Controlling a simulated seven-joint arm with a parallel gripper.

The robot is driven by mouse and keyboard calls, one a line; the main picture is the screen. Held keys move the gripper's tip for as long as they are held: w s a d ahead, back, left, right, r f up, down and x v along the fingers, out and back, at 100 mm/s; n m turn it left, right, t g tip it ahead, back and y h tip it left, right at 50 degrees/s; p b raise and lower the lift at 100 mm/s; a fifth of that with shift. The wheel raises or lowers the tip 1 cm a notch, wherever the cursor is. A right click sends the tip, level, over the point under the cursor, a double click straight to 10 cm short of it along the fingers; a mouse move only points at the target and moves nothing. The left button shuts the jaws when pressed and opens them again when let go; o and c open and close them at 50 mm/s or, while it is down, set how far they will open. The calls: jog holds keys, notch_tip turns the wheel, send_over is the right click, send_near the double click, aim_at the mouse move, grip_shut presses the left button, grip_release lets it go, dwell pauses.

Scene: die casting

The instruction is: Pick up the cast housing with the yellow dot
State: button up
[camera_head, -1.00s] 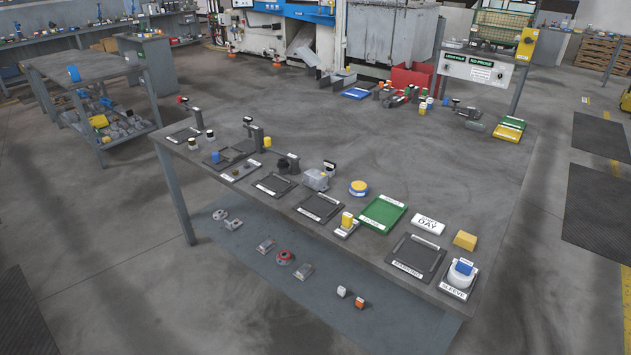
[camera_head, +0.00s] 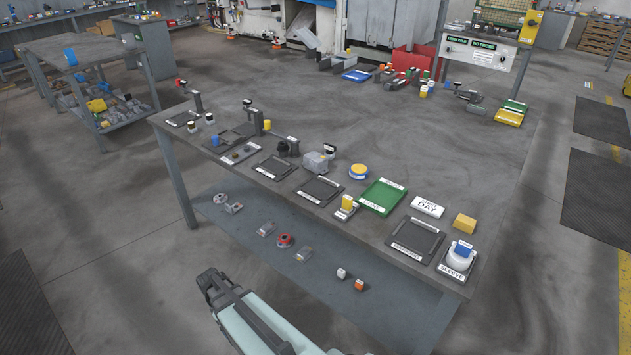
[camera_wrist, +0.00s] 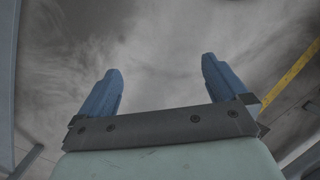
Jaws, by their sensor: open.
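My gripper (camera_head: 214,284) shows at the bottom of the head view, in front of the bench. In the wrist view my gripper (camera_wrist: 160,75) has its two blue fingers wide apart, with nothing between them and blurred grey floor beyond. A grey box-like casting (camera_head: 315,162) stands on the bench top. Smaller grey castings lie on the lower shelf: one at its left (camera_head: 233,208), one in the middle (camera_head: 267,229) and one nearer (camera_head: 303,254). I cannot make out a yellow dot on any of them, so I cannot tell which is the named housing.
The bench top (camera_head: 290,213) carries dark trays, a green tray (camera_head: 382,197), a yellow block (camera_head: 464,223) and a white sleeve holder (camera_head: 459,258). A red-ringed part (camera_head: 284,240) and small blocks (camera_head: 341,273) lie on the shelf. A cart (camera_head: 85,75) stands back left. Floor at left is clear.

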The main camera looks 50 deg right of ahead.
jog(key=w+d+r+n+t+h, duration=0.15)
jog(key=w+d+r+n, duration=0.35)
jog(key=w+d+r, duration=0.85)
jog(key=w+d+r+n+t+h, duration=0.15)
jog(key=w+d+r+n, duration=0.35)
jog(key=d+r, duration=0.8)
jog(key=shift+m+t, duration=0.3)
jog(key=d+r, duration=0.3)
jog(key=s+d+r, duration=0.1)
jog(key=d+r, duration=0.2)
jog(key=s+d+r, duration=0.1)
jog(key=d+r, duration=0.2)
jog(key=r, duration=0.1)
jog(key=g+h, duration=0.1)
send_near(315, 157)
notch_tip(315, 157, up, 2)
jog(key=a, duration=0.2)
jog(key=x, duration=0.4)
jog(key=d+x, duration=0.1)
jog(key=x, duration=0.3)
jog(key=shift+a+r, duration=0.1)
jog(key=shift+r, duration=0.1)
jog(key=shift+d+x, duration=0.1)
jog(key=shift+x, duration=1.25)
jog(key=shift+d+x, duration=0.15)
jog(key=shift+x, duration=1.15)
jog(key=shift+w+r, duration=0.1)
